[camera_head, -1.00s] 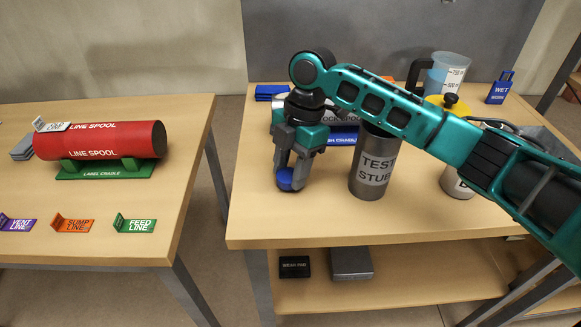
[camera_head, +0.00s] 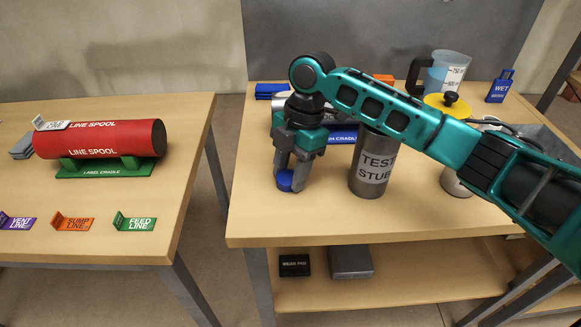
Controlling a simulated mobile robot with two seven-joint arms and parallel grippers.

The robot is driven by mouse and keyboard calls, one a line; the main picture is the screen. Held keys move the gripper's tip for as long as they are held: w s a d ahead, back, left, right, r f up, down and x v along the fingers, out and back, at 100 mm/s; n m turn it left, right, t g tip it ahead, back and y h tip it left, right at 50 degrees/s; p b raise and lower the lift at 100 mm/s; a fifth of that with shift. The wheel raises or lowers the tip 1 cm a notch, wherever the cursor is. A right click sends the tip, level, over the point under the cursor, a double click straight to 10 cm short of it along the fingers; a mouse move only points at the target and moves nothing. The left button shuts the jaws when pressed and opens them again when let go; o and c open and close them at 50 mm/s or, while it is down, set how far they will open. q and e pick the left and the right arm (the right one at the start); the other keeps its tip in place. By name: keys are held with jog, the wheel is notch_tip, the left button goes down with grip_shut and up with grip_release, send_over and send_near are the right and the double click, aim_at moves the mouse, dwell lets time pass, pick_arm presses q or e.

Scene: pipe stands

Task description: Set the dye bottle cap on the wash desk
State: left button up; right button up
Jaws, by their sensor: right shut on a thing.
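No dye bottle is recognisable in view. My left gripper is out of view.
A grey test stub (camera_head: 369,172) stands upright close right of my gripper. Behind it is a blue cradle (camera_head: 341,135), partly hidden by my arm. A measuring jug (camera_head: 447,72) and a yellow-topped item (camera_head: 447,105) stand further right. Desk front left of the stub is clear.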

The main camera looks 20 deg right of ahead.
jog(key=shift+f, duration=0.3)
